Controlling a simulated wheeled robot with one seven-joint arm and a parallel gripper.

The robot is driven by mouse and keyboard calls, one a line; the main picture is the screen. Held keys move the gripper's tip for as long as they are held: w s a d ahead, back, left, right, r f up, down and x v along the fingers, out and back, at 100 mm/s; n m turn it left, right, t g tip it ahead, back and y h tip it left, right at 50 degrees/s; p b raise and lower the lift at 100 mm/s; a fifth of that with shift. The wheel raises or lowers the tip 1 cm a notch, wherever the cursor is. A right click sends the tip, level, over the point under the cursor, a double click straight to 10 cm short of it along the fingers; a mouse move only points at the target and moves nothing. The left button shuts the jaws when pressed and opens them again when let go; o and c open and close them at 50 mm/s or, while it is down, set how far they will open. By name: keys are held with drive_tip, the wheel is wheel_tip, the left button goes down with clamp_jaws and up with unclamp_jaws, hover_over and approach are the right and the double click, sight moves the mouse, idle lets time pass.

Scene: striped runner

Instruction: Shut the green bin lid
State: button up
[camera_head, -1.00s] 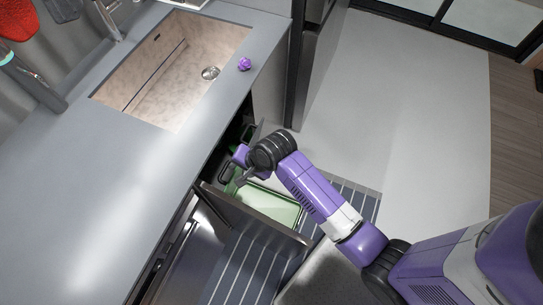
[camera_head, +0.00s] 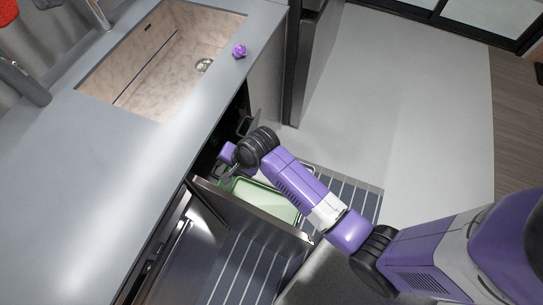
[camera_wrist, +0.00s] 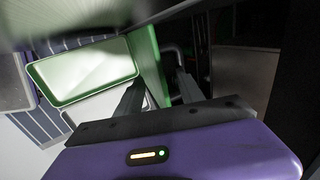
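The green bin lid (camera_head: 266,201) is a pale green panel with a raised green rim. It lies tilted open beside the pulled-out drawer front. In the wrist view the lid (camera_wrist: 85,70) fills the upper left, and a green upright wall (camera_wrist: 148,65), apparently the bin's, stands to its right. My gripper (camera_wrist: 160,78) has its two dark fingers apart, with nothing held between them. The fingers point toward the green wall, to the right of the lid; whether they touch it I cannot tell. In the head view my gripper is at the cabinet opening, its fingertips partly hidden.
The drawer front (camera_head: 252,217) stands out from the cabinet under the grey counter (camera_head: 90,170). A sink (camera_head: 165,60) and a small purple object (camera_head: 239,51) are above. A striped runner (camera_head: 245,268) lies on the floor. Pipes show inside the dark cabinet. Open floor lies to the right.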

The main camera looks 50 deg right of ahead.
drive_tip(key=shift+s+f, duration=0.2)
drive_tip(key=s, duration=0.2)
drive_tip(key=s+d+f, duration=0.1)
drive_tip(key=shift+s+d+f, duration=0.1)
drive_tip(key=shift+s, duration=0.3)
drive_tip(key=shift+t, duration=0.3)
drive_tip(key=shift+s+d+f+t, duration=0.2)
drive_tip(key=shift+s+d, duration=0.1)
drive_tip(key=shift+s, duration=0.45)
drive_tip(key=shift+s+d+f+t, duration=0.2)
drive_tip(key=shift+s+d, duration=0.05)
drive_tip(key=shift+s, duration=0.45)
drive_tip(key=shift+s+d+f+t+y+b, duration=0.25)
drive_tip(key=shift+s+f+b, duration=0.2)
drive_tip(key=shift+s+b, duration=0.3)
drive_tip(key=shift+s+d+f+t+y+b, duration=0.15)
drive_tip(key=shift+s+d+f+t+b, duration=0.15)
drive_tip(key=shift+s+f+b, duration=0.35)
drive_tip(key=shift+s+r, duration=0.15)
drive_tip(key=shift+r, duration=0.05)
